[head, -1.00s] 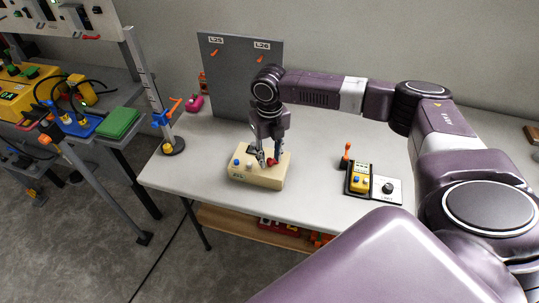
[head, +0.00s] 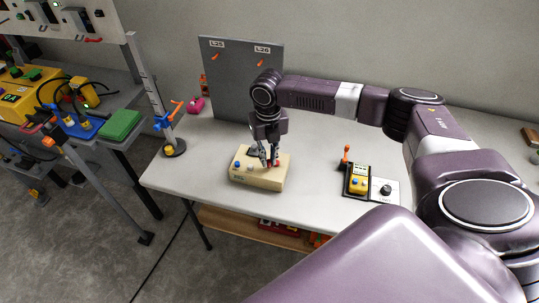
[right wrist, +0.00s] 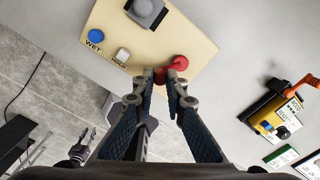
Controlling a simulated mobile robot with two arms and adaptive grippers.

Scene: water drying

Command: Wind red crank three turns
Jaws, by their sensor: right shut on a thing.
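The red crank (right wrist: 180,63) is on a cream box (head: 259,179) on the table. Its red hub and short arm show in the right wrist view, and its handle (right wrist: 160,76) is between my fingertips. My right gripper (head: 270,162) reaches down over the box in the head view. It is shut on the crank handle, and its fingers partly hide the crank there. The box also carries a blue button (right wrist: 96,36), a white button (right wrist: 122,55) and a grey part (right wrist: 146,12). My left gripper is not seen in the head view.
A grey panel (head: 232,85) stands behind the box. A yellow device (head: 358,179) with an orange lever (head: 346,154) is to the right. A stand with an orange and blue clamp (head: 168,115) is to the left. Bare tabletop (head: 310,150) separates the box from the yellow device.

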